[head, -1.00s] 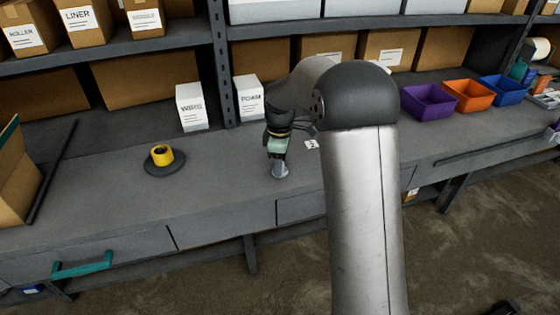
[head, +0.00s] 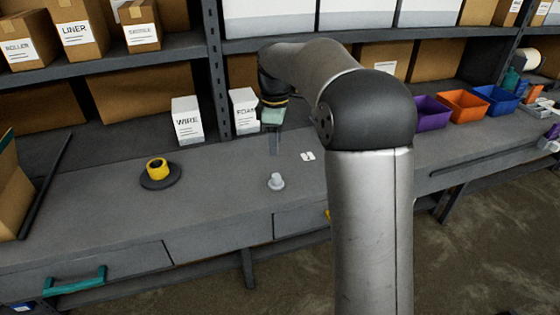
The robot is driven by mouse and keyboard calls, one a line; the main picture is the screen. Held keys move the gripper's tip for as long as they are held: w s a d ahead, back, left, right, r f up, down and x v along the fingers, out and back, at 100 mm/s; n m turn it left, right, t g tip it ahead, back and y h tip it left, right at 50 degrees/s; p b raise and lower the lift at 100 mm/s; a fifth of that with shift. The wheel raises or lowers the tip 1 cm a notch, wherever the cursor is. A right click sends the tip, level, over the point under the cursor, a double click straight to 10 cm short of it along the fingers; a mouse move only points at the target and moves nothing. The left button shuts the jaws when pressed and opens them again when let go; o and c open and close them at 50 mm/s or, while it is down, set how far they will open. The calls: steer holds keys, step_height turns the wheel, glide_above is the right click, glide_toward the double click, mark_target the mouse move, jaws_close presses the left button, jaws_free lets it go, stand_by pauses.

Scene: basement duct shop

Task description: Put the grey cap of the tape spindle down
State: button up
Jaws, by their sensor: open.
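The grey cap (head: 276,182) sits on the bench top near its front edge, apart from my gripper. The tape spindle (head: 161,181) stands to its left, a dark round base with a yellow tape roll (head: 157,168) on it. My gripper (head: 274,148) hangs above and slightly behind the cap, pointing down. Its fingers are open, with nothing seen between them.
White WIRE (head: 187,121) and FOAM (head: 244,111) boxes stand at the back by the shelf post. A small white card (head: 308,156) lies right of the cap. Purple (head: 431,111), orange and blue bins stand further right. The bench between spindle and cap is clear.

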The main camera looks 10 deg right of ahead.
steer(key=s+f+m, duration=0.4)
steer(key=s+m, duration=0.2)
steer(key=s, duration=1)
steer(key=s+f+m, duration=0.4)
steer(key=s+m, duration=0.3)
steer(key=s, duration=1)
steer(key=shift+a, duration=0.25)
